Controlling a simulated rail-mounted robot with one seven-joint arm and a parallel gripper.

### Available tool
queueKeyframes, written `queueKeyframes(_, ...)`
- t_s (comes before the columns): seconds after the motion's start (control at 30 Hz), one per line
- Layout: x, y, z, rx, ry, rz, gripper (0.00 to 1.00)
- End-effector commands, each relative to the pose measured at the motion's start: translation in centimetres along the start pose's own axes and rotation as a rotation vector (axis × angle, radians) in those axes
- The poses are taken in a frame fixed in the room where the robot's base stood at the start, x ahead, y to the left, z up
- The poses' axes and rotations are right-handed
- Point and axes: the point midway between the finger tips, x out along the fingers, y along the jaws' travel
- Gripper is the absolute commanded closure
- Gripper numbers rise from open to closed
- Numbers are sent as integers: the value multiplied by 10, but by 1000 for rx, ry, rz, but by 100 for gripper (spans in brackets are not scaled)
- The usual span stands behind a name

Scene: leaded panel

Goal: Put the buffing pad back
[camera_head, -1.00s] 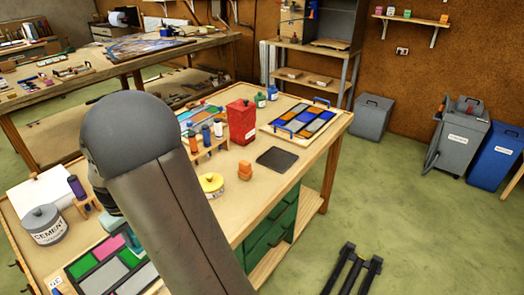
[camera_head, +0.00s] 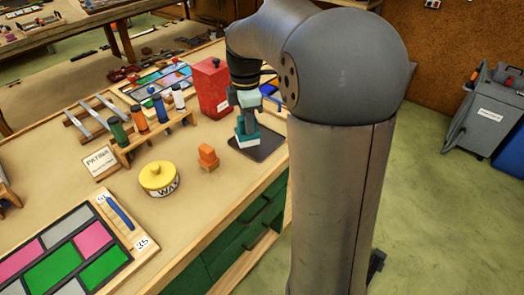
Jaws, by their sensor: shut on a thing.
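The pad is over the left part of a flat dark mat (camera_head: 266,148). I cannot tell whether it touches the mat or hangs just above it. My fingers hide part of the pad's top, and my arm covers the area to the right.
A rack of bottles (camera_head: 160,130) and a coloured glass panel (camera_head: 60,250) are further left.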

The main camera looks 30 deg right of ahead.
Motion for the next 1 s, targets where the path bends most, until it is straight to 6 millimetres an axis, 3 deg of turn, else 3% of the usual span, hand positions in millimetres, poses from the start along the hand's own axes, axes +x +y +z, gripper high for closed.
queueKeyframes(0.17, -4, -2, 4, -161, -2, 0, 91)
queueKeyframes(0.27, -1, 9, 10, -181, -2, -3, 91)
queueKeyframes(0.6, 38, 79, 50, -180, -1, -5, 91)
queueKeyframes(0.8, 73, 104, 63, -181, -2, -3, 91)
queueKeyframes(1.0, 87, 113, 68, -180, -2, 0, 91)
